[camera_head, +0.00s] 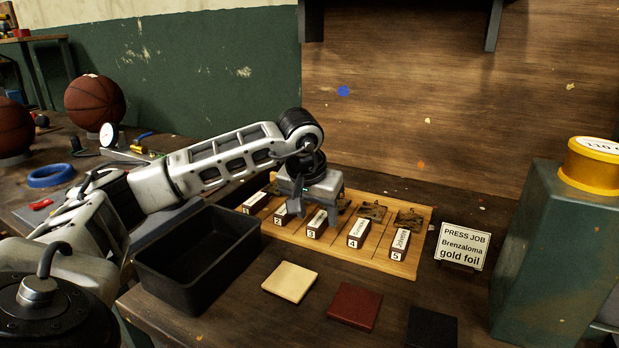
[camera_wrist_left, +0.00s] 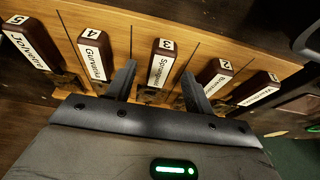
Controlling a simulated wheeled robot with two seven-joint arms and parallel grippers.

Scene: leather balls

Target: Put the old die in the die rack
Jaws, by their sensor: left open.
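The wooden die rack (camera_head: 424,228) lies on the bench, divided by dark lines into numbered bays. Each bay has a dark brown block with a white name label. The block numbered 3 (camera_head: 317,223) is under my left gripper (camera_head: 308,213), and brassy, dark patterned pieces show behind several blocks, such as the one in bay 5 (camera_head: 408,217). In the left wrist view my open left gripper (camera_wrist_left: 158,70) has its fingers either side of block 3 (camera_wrist_left: 161,62), with no contact visible. I cannot tell which piece is the old die. My right gripper is out of view.
A black open bin (camera_head: 150,272) stands left of the rack. Cream (camera_head: 290,282), dark red (camera_head: 354,306) and black (camera_head: 431,328) squares lie in front. A "Brenzaloma gold foil" sign (camera_head: 463,246) stands right, beside a green machine (camera_head: 550,250) with a yellow roll (camera_head: 590,172).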

